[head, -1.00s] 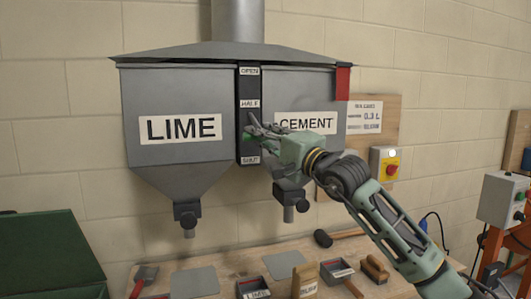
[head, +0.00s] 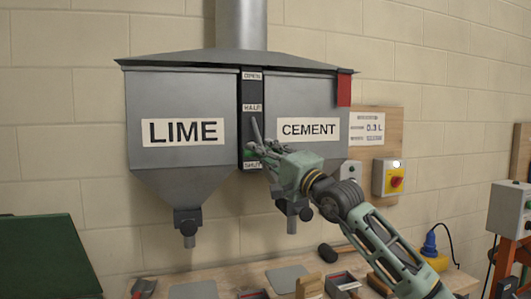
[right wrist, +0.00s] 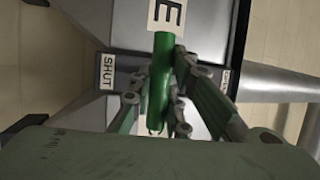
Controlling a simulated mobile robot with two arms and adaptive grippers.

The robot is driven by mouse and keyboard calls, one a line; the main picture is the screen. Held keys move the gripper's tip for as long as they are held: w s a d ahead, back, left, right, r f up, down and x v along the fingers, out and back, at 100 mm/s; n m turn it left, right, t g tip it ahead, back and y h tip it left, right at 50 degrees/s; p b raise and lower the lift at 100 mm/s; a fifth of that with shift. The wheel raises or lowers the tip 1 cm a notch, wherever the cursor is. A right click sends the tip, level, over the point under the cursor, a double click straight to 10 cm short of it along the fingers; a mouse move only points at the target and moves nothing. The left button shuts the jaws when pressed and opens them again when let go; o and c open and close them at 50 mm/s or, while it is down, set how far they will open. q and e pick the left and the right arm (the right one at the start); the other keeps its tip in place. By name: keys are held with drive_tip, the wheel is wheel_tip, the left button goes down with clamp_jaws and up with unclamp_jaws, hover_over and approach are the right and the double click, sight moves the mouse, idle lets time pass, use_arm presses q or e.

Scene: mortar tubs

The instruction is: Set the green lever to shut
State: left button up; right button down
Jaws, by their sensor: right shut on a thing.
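The green lever (right wrist: 163,50) is a green cylindrical handle, seen in the right wrist view between the fingers of my right gripper (right wrist: 158,105). In the head view a bit of the lever's green (head: 249,153) shows on the dark strip between the hoppers, just above the SHUT label (head: 252,165) and well below the HALF label (head: 252,107). My right gripper (head: 263,146) is shut on the lever and hides part of it. The SHUT label also shows left of the lever in the right wrist view (right wrist: 107,71). My left gripper is not in view.
The grey LIME hopper (head: 183,100) and CEMENT hopper (head: 305,95) flank the strip, with spouts below. A workbench (head: 238,277) with tools and small boxes stands beneath.

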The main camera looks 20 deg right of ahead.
drive_tip(key=shift+a+f, duration=0.1)
drive_tip(key=shift+f, duration=0.2)
drive_tip(key=c, duration=1.6)
unclamp_jaws()
drive_tip(key=shift+w, duration=0.15)
drive_tip(key=shift+c, duration=0.2)
drive_tip(key=shift+r, duration=0.1)
drive_tip(key=shift+a, duration=0.1)
drive_tip(key=v, duration=1.2)
drive_tip(key=shift+r, duration=0.1)
